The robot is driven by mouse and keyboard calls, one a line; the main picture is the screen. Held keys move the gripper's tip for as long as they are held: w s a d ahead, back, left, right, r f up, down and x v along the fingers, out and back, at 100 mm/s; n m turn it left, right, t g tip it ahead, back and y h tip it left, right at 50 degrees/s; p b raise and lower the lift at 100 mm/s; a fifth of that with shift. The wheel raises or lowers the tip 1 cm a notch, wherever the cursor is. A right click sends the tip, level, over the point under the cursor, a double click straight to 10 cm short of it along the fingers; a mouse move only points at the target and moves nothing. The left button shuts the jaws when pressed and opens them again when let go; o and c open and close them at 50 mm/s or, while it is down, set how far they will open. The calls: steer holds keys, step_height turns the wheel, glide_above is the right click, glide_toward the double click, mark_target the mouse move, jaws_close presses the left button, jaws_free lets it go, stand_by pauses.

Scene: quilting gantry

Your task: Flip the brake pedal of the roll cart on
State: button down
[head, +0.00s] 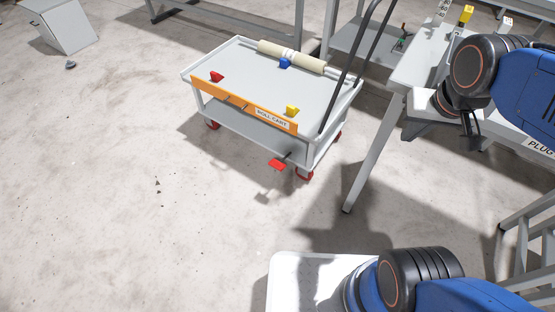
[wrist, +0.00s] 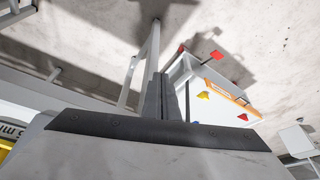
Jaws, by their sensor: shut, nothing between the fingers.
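The roll cart (head: 235,75) stands on the floor at the upper middle of the head view, with an orange band labelled "ROLL CART" along its near side. Its brake pedal (head: 277,164) is a red plate that sticks out low at the near side, close to the right caster. I cannot tell whether it is up or down. In the wrist view the cart (wrist: 234,88) and the red pedal (wrist: 217,56) show beyond the fingers, upside down. My gripper (head: 473,128) is shut and empty, well right of the cart and apart from the pedal. In the wrist view its fingers (wrist: 166,92) are together.
A cream roll (head: 275,50) and red, yellow and blue blocks are on the cart's top. A dark push handle (head: 350,65) rises at its right end. A grey table leg (head: 374,155) stands between the cart and my gripper. The floor (head: 110,190) left of the cart is mostly clear.

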steer(key=w+a+f+m+g, duration=0.1)
steer(key=w+a+f, duration=0.45)
steer(key=w, duration=0.25)
steer(key=w+a+f+m+g, duration=0.15)
steer(key=w+a+f, duration=0.25)
steer(key=w+a, duration=0.4)
steer(key=w+a+f+m, duration=0.1)
steer(key=w+a+f, duration=0.2)
steer(key=a+f, duration=0.6)
steer(key=w+a+f+m, duration=0.1)
steer(key=w+a+f, duration=0.2)
steer(key=a+f, duration=0.6)
step_height(320, 180, down, 3)
steer(key=shift+w+a+r+h, duration=0.15)
steer(key=shift+a+r+h, duration=0.05)
steer(key=shift+a+h, duration=0.2)
steer(key=shift+m, duration=0.25)
